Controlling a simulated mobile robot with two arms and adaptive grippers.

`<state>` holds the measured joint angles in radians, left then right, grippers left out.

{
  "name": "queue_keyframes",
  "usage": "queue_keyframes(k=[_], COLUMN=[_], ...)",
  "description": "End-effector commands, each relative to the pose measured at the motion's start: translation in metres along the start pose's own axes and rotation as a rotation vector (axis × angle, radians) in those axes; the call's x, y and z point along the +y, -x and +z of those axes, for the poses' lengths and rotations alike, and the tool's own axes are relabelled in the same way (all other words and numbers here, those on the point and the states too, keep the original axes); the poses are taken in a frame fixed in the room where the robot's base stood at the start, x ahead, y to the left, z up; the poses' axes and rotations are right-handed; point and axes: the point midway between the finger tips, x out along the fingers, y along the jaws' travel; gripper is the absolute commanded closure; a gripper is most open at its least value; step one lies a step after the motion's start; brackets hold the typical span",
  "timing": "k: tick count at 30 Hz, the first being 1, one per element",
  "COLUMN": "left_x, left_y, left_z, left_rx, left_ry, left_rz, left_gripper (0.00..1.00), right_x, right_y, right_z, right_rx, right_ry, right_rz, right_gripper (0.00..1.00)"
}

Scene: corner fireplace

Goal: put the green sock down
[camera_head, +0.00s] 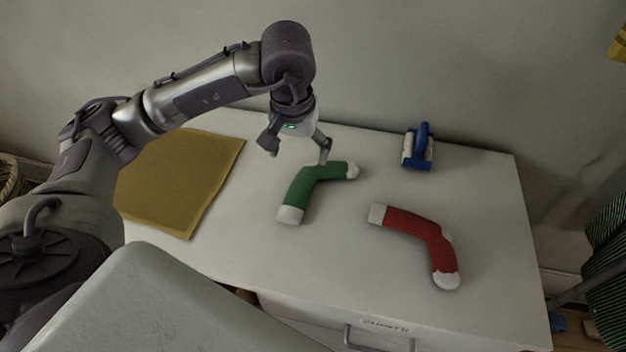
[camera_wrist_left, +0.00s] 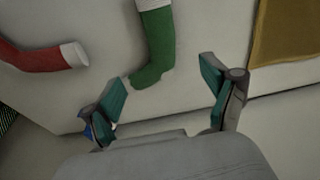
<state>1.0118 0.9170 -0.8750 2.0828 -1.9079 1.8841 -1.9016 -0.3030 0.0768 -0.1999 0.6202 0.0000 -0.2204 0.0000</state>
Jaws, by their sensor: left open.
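The green sock (camera_head: 308,187) has white ends and lies bent on the white cabinet top, near its middle. It also shows in the left wrist view (camera_wrist_left: 155,45), ahead of the fingers. My left gripper (camera_head: 298,153) is open and empty, just behind and above the sock's bend. In the left wrist view its two fingers (camera_wrist_left: 166,95) are wide apart with nothing between their tips. My right gripper is in neither view.
A red sock (camera_head: 412,226) lies to the right of the green one. A mustard cloth (camera_head: 190,180) lies at the left. A blue and white brush-like object (camera_head: 418,148) stands at the back right. The white cabinet top (camera_head: 350,265) is bare in front.

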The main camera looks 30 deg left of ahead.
Motion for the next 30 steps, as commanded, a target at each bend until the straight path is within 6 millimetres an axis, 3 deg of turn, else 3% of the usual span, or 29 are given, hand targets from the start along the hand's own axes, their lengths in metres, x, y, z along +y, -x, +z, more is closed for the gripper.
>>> queue_keyframes(k=[9, 17, 25, 30], left_x=[-0.001, 0.0, 0.0, 0.0], left_y=[-0.06, -0.08, -0.118, -0.125], left_z=[0.0, -0.001, -0.004, -0.005], left_rx=[-0.003, -0.003, -0.003, 0.001], left_ry=[0.005, 0.006, 0.006, 0.005], left_rz=[-0.001, 0.0, 0.0, 0.0], left_gripper=[0.15, 0.15, 0.15, 0.15], right_x=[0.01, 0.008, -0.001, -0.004], right_y=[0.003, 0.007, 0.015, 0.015], right_z=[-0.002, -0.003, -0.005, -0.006], right_rx=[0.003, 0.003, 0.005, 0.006], right_ry=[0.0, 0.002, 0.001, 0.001], right_rz=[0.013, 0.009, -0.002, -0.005], right_gripper=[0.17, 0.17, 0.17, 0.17])
